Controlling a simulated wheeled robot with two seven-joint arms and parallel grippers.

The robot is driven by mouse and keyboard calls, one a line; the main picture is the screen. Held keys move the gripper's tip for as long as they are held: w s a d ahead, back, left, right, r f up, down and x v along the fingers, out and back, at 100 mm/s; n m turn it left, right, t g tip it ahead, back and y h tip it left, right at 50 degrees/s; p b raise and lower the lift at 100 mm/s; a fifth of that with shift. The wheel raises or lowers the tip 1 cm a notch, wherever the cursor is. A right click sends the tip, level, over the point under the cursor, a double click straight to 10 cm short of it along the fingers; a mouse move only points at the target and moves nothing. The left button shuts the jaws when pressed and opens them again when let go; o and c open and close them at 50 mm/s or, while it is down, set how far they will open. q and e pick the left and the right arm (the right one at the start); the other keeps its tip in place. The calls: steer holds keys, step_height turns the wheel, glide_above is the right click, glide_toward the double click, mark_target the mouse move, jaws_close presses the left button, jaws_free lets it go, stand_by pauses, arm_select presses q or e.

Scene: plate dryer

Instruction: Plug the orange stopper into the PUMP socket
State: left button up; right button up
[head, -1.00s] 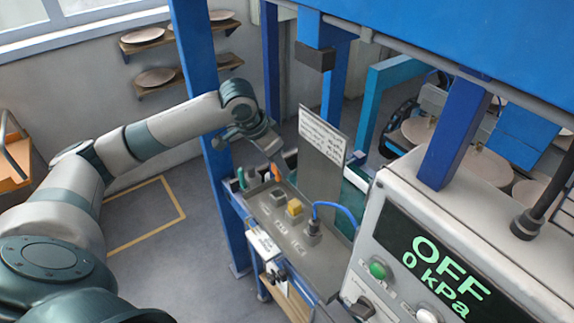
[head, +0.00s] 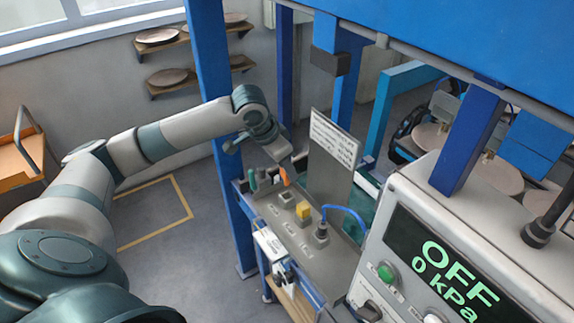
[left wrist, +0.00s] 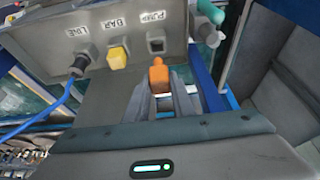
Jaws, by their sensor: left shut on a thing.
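The orange stopper (head: 284,177) is held in my left gripper (left wrist: 160,98), whose fingers are shut on it. In the left wrist view the stopper (left wrist: 158,76) sticks out beyond the fingertips. The PUMP socket (left wrist: 156,43) is a grey square block with a dark opening and looks empty. The stopper points toward it and appears apart from it, roughly in line. In the head view the socket (head: 286,198) is on the grey panel, just below the stopper. My right gripper is not in view.
A yellow plug (left wrist: 117,57) sits at BAR, and a dark plug (left wrist: 81,63) with a blue cable at LINE. A green-handled part (left wrist: 210,12) stands beside PUMP. An upright sign plate (head: 331,155) rises close behind the sockets. A blue post (head: 212,75) stands near my left arm.

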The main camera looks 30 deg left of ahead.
mark_target(287, 185)
arm_select(q)
steer(key=shift+f, duration=0.9)
steer(key=shift+f+b, duration=0.6)
steer(key=shift+f, duration=1.4)
steer(key=shift+f, duration=0.1)
steer(key=shift+f, duration=0.45)
steer(key=shift+f, duration=0.1)
